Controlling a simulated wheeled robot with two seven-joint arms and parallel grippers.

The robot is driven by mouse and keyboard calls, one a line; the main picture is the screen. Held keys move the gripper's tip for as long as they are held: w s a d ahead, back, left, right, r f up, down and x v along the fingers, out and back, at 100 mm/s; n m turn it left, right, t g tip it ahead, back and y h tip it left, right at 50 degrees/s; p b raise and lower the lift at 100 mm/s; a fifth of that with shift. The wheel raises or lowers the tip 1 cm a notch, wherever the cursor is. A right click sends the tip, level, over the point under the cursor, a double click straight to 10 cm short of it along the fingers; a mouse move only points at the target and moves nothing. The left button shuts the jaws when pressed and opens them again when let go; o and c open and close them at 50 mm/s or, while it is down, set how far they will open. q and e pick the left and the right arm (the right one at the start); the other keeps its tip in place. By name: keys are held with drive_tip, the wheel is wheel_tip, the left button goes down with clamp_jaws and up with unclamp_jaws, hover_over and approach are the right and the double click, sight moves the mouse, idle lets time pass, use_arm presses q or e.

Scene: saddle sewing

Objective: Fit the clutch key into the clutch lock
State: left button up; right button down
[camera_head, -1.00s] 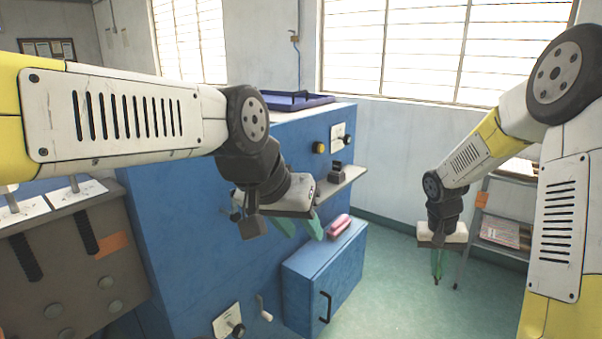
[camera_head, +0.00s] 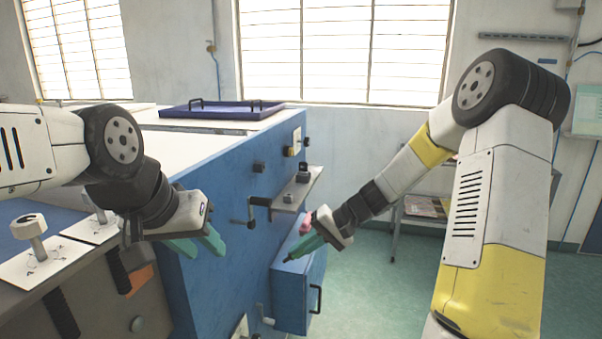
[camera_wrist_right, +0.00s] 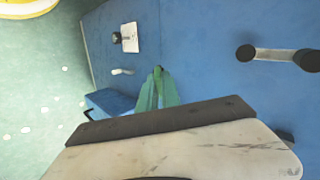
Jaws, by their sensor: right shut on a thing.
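My right gripper (camera_head: 305,246) is shut, with its green fingers together, and points left toward the blue machine (camera_head: 225,185). A small dark tip, seemingly the clutch key (camera_head: 287,260), sticks out from the fingertips. In the right wrist view the gripper (camera_wrist_right: 157,88) shows its green fingers close together, with a small dark end (camera_wrist_right: 158,69) at their tips; the rest of the held thing is hidden. My left gripper (camera_head: 198,247) is open and empty in front of the machine's near side, its two green fingers apart. I cannot tell which machine fitting is the clutch lock.
A dark crank handle (camera_head: 252,210) and a small shelf (camera_head: 297,190) stick out from the machine. A blue tray (camera_head: 220,108) lies on top.

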drive_tip(key=w+d+r+m+t+y, duration=0.1)
drive_tip(key=w+r+m+t+y, duration=0.1)
drive_tip(key=w+r, duration=0.4)
drive_tip(key=w+r+m+t+y, duration=0.1)
drive_tip(key=w+r+t+y, duration=0.2)
drive_tip(key=r, duration=0.7)
drive_tip(key=shift+w+d+r+m+y, duration=0.4)
drive_tip(key=shift+w+y, duration=0.6)
drive_tip(key=shift+w, duration=0.75)
drive_tip(key=shift+f+t, duration=0.1)
drive_tip(key=shift+t, duration=0.3)
drive_tip(key=shift+s+x, duration=0.1)
drive_tip(key=shift+x, duration=1.15)
drive_tip(key=shift+s+x, duration=0.15)
drive_tip(key=shift+x, duration=1.05)
drive_tip(key=shift+s+x, duration=0.1)
drive_tip(key=shift+x, duration=0.8)
drive_tip(key=shift+s+x, duration=0.15)
drive_tip(key=shift+x, duration=0.75)
drive_tip(key=c, duration=1.5)
unclamp_jaws()
drive_tip(key=shift+a, duration=0.15)
